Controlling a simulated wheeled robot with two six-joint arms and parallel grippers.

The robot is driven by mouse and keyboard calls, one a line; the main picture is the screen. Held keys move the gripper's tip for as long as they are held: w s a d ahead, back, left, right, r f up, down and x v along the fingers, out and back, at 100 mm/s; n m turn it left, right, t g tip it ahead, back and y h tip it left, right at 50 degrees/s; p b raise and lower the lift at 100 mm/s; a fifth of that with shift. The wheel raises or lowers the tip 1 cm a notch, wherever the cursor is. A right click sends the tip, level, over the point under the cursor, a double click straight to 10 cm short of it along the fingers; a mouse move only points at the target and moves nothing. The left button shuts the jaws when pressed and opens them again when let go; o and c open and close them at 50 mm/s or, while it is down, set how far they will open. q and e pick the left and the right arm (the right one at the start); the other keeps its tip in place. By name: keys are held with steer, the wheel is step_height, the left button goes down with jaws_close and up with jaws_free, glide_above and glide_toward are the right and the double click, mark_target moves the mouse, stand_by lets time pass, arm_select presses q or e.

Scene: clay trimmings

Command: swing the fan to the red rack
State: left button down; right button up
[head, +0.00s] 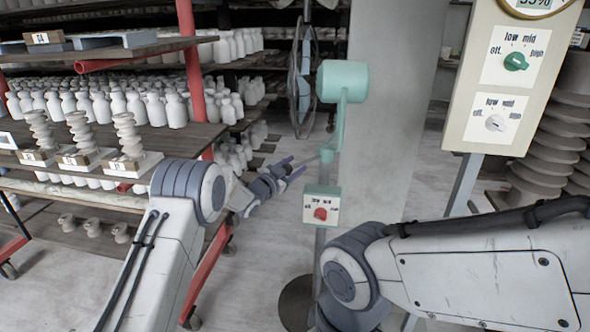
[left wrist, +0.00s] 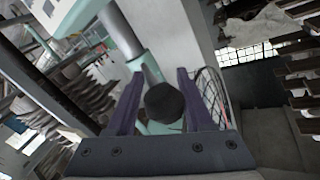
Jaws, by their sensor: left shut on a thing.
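The fan has a teal motor housing (head: 342,82) on a teal post, with its round wire cage (head: 302,75) nearly edge-on to the left. A grey bar handle (head: 317,158) sticks out from the post towards the left. My left gripper (head: 290,171) is shut on this handle. In the left wrist view the handle's dark round end (left wrist: 164,103) sits between the purple fingers. The cage (left wrist: 212,95) shows behind the right finger. The red rack (head: 191,75) stands at the left, its shelves full of pale bottles. My right gripper is out of view.
A small switch box (head: 321,205) with a red knob is on the fan's stand, above a dark round base (head: 297,303). A cream control panel (head: 511,75) stands right, before stacked grey discs (head: 548,150). Pale floor (head: 260,245) lies between rack and fan.

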arm_select(q)
steer(key=shift+w+a+r+y, duration=0.3)
steer(key=shift+w+a, duration=0.05)
steer(key=shift+a, duration=0.2)
steer(key=c, duration=0.5)
jaws_free()
steer(key=shift+o, duration=0.3)
steer(key=shift+f, duration=0.1)
steer(key=shift+d, duration=0.2)
steer(key=shift+s, duration=0.1)
steer(key=v, duration=1)
steer(key=shift+a, duration=0.2)
steer(key=shift+s+f, duration=0.1)
steer(key=shift+s, duration=0.05)
